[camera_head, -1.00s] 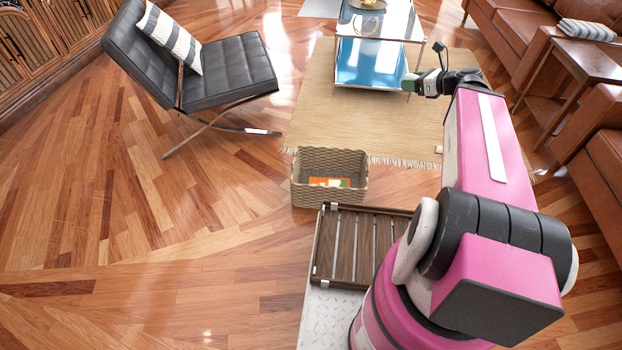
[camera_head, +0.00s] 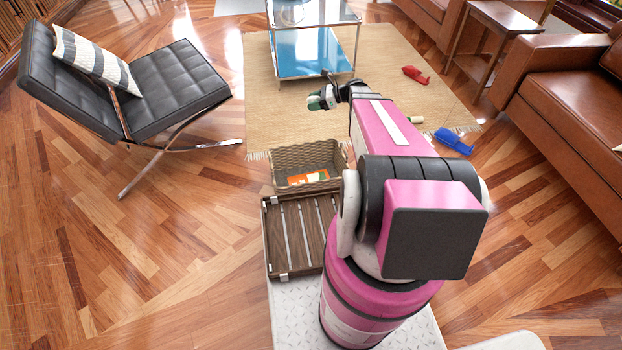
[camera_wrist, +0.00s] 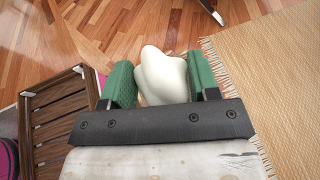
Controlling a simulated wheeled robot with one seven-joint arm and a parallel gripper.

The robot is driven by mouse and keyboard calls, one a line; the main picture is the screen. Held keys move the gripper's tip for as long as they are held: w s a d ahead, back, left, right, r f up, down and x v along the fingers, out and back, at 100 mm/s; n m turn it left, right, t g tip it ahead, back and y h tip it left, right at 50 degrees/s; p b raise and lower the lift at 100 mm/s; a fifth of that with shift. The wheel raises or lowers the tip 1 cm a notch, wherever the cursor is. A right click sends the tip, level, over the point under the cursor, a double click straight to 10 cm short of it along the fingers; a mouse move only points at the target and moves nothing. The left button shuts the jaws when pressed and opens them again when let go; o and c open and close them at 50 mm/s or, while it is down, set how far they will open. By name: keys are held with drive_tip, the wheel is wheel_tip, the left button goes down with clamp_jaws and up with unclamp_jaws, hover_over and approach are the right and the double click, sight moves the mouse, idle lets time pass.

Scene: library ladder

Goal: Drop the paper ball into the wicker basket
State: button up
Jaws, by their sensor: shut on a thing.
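The paper ball (camera_wrist: 163,75) is a white crumpled lump in the wrist view. It sits between the green pads of my gripper (camera_wrist: 165,82), which is shut on it. The wicker basket (camera_head: 315,178) is woven, tan and open on top, with an orange and white thing inside.
A slatted wooden crate (camera_head: 284,232) adjoins the basket's near side. A black chair (camera_head: 172,92) stands left, a glass table (camera_head: 310,62) beyond. A red thing (camera_head: 415,75) and a blue thing (camera_head: 454,142) lie right of my arm. Wood floor at left is clear.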

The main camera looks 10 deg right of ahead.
wheel_tip(320, 180, down, 30)
drive_tip(key=w+n+g, duration=0.1)
drive_tip(key=n+g, duration=0.2)
drive_tip(key=g, duration=0.1)
drive_tip(key=shift+w+a+f+n+g, duration=0.2)
drive_tip(key=shift+w+a+n+g, duration=0.1)
drive_tip(key=shift+w+n, duration=0.1)
drive_tip(key=o, duration=1)
drive_tip(key=shift+c, duration=0.2)
drive_tip(key=v, duration=1.1)
drive_tip(key=shift+s, duration=0.2)
